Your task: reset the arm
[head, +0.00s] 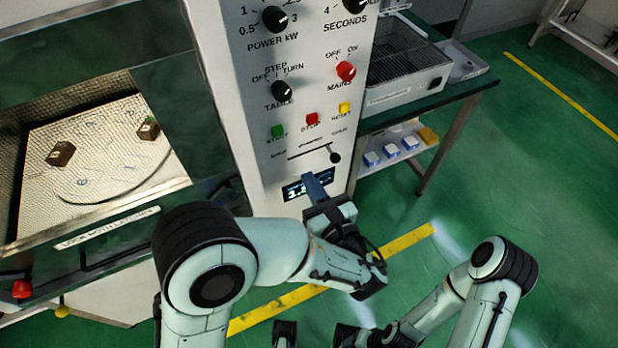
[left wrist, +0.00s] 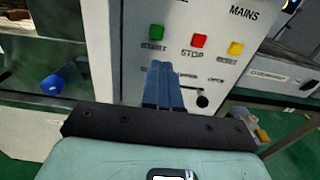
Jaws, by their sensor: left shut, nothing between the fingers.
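My left gripper (head: 317,183) is in front of the control panel (head: 265,90), close to its small display (head: 308,186). In the left wrist view its blue-grey fingers (left wrist: 163,82) are together and empty, pointing at the panel below the green button (left wrist: 157,32) and red button (left wrist: 199,41). I cannot tell whether the fingertips touch the panel. My right arm is at the lower right of the head view. Its dark wrist end is at the bottom edge, and its jaw state is unclear.
Left of the panel is an open chamber with a round plate (head: 110,180) bearing two small brown blocks (head: 61,153) (head: 148,129). A slider knob (head: 335,157) and red mains knob (head: 346,71) stick out of the panel. A bench with a wire-topped tray (head: 405,85) stands right.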

